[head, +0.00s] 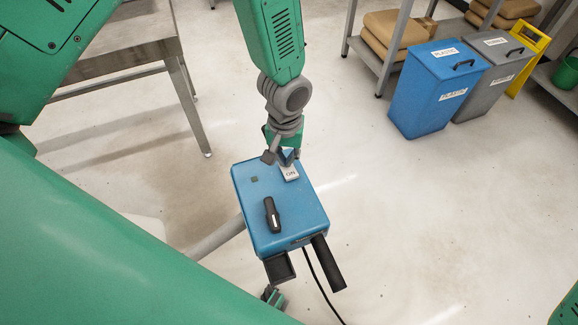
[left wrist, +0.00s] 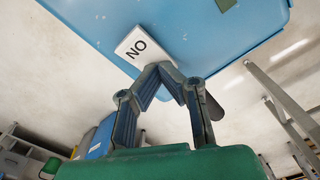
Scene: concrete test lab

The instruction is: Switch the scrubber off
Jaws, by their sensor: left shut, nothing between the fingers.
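The scrubber (head: 305,208) is a blue box with a black handle on top and black parts at its lower end in the head view. Its white switch (head: 290,173) is marked ON and sits near the box's far edge. My left gripper (head: 288,155) is shut and empty, pointing at the switch from the far side. In the left wrist view the shut fingertips (left wrist: 156,68) meet at the edge of the white switch (left wrist: 134,44); I cannot tell whether they touch it. Its label shows upside down there.
A metal table (head: 130,42) stands at the upper left. A blue bin (head: 425,95) and a grey bin (head: 490,80) stand at the upper right, beside a shelf with brown sacks (head: 392,35). A black cable (head: 318,282) runs from the scrubber. The concrete floor around it is mostly clear.

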